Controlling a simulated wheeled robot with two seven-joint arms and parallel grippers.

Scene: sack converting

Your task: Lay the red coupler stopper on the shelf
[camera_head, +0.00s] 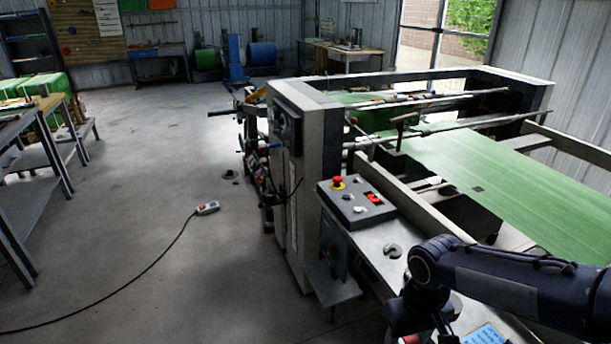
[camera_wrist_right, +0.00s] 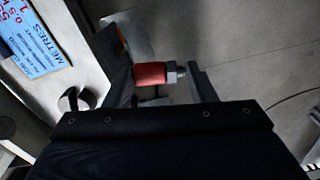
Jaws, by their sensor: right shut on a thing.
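The red coupler stopper (camera_wrist_right: 150,74) shows in the right wrist view as a short red cylinder with a metal end. It lies between the two dark fingers of my right gripper (camera_wrist_right: 165,80), which is shut on it. In the head view my right arm comes in from the right and bends down at the lower edge; the fingers and stopper are not clear there. A small grey shelf (camera_head: 334,287) juts from the machine's side, low and left of my right arm. A grey plate (camera_wrist_right: 130,32) lies beyond the stopper in the wrist view. My left gripper is out of view.
A control box (camera_head: 355,202) with a red button stands on the machine's metal ledge (camera_head: 372,240). A slotted grey disc (camera_head: 392,251) and a blue printed card (camera_head: 485,335) lie on that ledge. A black cable (camera_head: 130,283) crosses the open floor at left.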

